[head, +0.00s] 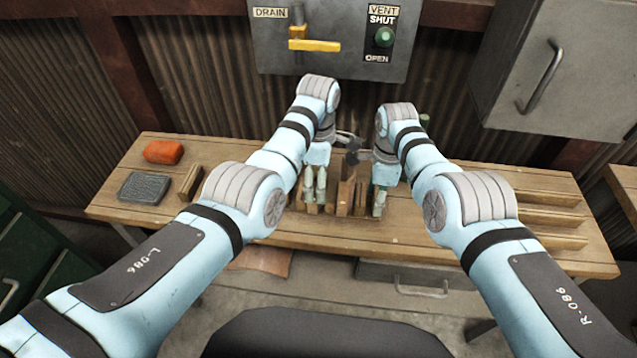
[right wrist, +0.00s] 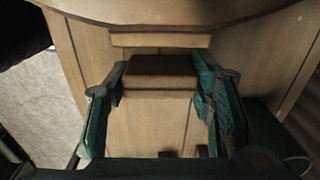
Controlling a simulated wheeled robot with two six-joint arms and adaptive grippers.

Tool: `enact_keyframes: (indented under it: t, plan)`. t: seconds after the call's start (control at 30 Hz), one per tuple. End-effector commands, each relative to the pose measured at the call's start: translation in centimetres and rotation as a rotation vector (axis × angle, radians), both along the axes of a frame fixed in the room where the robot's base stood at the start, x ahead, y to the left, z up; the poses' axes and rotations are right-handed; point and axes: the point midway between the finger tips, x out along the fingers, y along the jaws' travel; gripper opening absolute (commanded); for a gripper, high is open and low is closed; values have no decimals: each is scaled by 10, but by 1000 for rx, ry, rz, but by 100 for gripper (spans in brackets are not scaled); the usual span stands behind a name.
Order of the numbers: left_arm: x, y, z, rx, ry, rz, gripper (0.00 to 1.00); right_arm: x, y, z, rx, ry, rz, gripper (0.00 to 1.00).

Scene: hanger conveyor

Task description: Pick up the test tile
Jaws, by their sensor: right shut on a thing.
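In the right wrist view my right gripper (right wrist: 160,82) has its two teal fingers on either side of a brown wooden block, which looks like the test tile (right wrist: 160,70). The gripper is shut on it. In the head view this gripper (head: 378,200) is low over the middle of the bench, beside upright wooden pieces (head: 345,197); the tile cannot be told apart there. My left gripper (head: 315,195) points down just left of these pieces. Its fingers are close together, and whether they hold anything is unclear.
The wooden bench (head: 120,205) bears an orange lump (head: 163,152), a grey pad (head: 144,188) and a wooden block (head: 190,183) at left. Wooden rails (head: 545,217) lie at right. A grey control panel (head: 330,60) with a yellow handle and a cabinet (head: 560,75) hang behind.

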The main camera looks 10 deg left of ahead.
Motion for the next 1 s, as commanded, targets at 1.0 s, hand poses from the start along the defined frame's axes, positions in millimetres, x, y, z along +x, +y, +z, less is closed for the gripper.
enact_keyframes:
  t: [1.0]
  plan:
    - [0, 0, 101, 0, -1, -1, 38, 0, 0, 0, 0, 0, 0, 18]
